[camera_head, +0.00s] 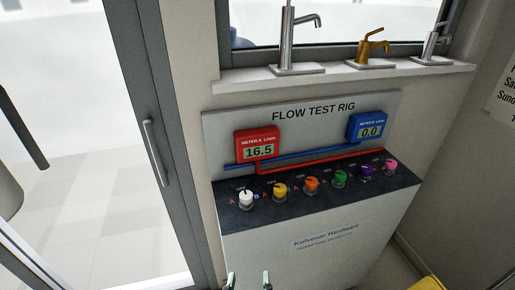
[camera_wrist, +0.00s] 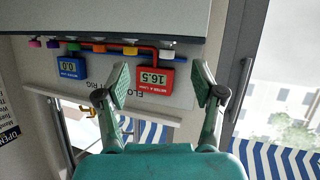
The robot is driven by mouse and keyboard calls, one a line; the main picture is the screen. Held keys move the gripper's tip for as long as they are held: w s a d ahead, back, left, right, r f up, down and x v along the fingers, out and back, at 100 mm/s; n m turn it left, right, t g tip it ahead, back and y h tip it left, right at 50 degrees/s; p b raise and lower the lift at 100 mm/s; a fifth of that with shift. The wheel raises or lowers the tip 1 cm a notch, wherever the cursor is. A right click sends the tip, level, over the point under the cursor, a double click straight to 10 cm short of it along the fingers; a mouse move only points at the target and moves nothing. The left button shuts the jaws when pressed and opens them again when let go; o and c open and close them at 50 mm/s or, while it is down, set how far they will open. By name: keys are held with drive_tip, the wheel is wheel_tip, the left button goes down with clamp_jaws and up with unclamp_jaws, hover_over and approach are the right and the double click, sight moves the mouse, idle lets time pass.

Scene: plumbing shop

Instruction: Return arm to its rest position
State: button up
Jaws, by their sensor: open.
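My gripper (camera_wrist: 161,84) shows in the wrist view with its two green fingers spread wide apart and nothing between them. The flow test rig (camera_head: 300,118) stands beyond it, and its panel appears upside down in the wrist view. In the head view, two small fingertips of my gripper (camera_head: 248,280) show at the bottom edge, in front of the rig's white front face. The rest of my arm is mostly out of view, and no rest position is marked in either view.
The rig has a red meter (camera_head: 258,146) reading 16.5, a blue meter (camera_head: 367,127) reading 0.0, and a row of coloured knobs on a dark shelf (camera_head: 300,202). Taps stand on the window sill (camera_head: 340,76) above. A glass door (camera_head: 90,150) is at left.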

drive_tip(key=s+d+f+n+y, duration=0.2)
drive_tip(key=s+d+f+n, duration=0.1)
drive_tip(key=s+d+f, duration=0.9)
drive_tip(key=s+d+r+m, duration=0.2)
drive_tip(key=s+d+r, duration=0.1)
drive_tip(key=s, duration=0.5)
drive_tip(key=s+d+r+m+t+h, duration=0.1)
drive_tip(key=s+d+r, duration=0.3)
drive_tip(key=s, duration=0.5)
drive_tip(key=shift+d+m+h, duration=0.3)
drive_tip(key=shift+d+m, duration=0.1)
drive_tip(key=shift+d, duration=0.35)
drive_tip(key=shift+f, duration=0.1)
